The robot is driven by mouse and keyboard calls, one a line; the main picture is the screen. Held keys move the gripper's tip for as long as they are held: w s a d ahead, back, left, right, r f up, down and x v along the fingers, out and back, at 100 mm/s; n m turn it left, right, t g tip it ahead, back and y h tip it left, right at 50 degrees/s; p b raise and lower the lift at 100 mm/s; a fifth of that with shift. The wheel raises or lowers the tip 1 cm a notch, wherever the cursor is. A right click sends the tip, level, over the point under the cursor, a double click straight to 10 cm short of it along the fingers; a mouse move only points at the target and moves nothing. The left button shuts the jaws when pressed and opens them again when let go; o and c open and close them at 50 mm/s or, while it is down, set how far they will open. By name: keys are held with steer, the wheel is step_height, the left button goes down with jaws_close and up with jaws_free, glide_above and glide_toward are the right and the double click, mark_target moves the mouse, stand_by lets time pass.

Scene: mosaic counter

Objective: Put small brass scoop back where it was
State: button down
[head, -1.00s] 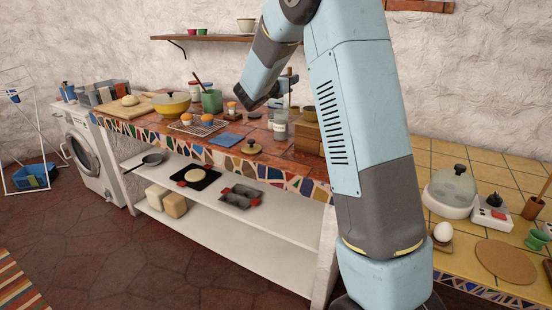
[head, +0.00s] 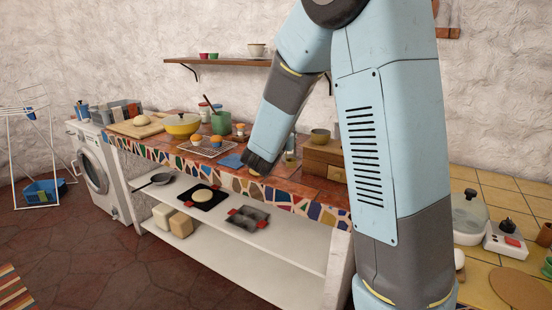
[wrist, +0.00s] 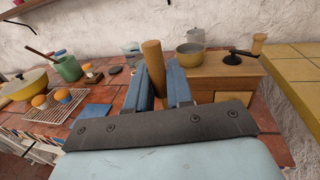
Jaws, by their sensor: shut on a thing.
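My gripper (head: 258,166) is low over the front edge of the mosaic counter in the head view. In the wrist view its two blue fingers (wrist: 161,90) are shut on a tan, brass-coloured cylindrical piece that stands up between them; I take it to be the small brass scoop (wrist: 153,62). Its lower part is hidden by the gripper, and its bowl cannot be made out. In the head view only a small yellowish bit shows under the gripper.
A wooden drawer box (head: 322,160) with a bowl (head: 319,136) on top stands right of my gripper. A blue cloth (head: 230,161), a rack with rolls (head: 206,147), a green pot (head: 221,122) and a yellow pan (head: 181,125) lie left. The shelf below holds tins.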

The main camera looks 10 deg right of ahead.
steer(key=w+f, duration=1)
steer(key=f, duration=0.1)
stand_by(0.3)
steer(key=shift+f, duration=0.1)
steer(key=c, duration=1)
jaws_free()
steer(key=shift+f, duration=0.1)
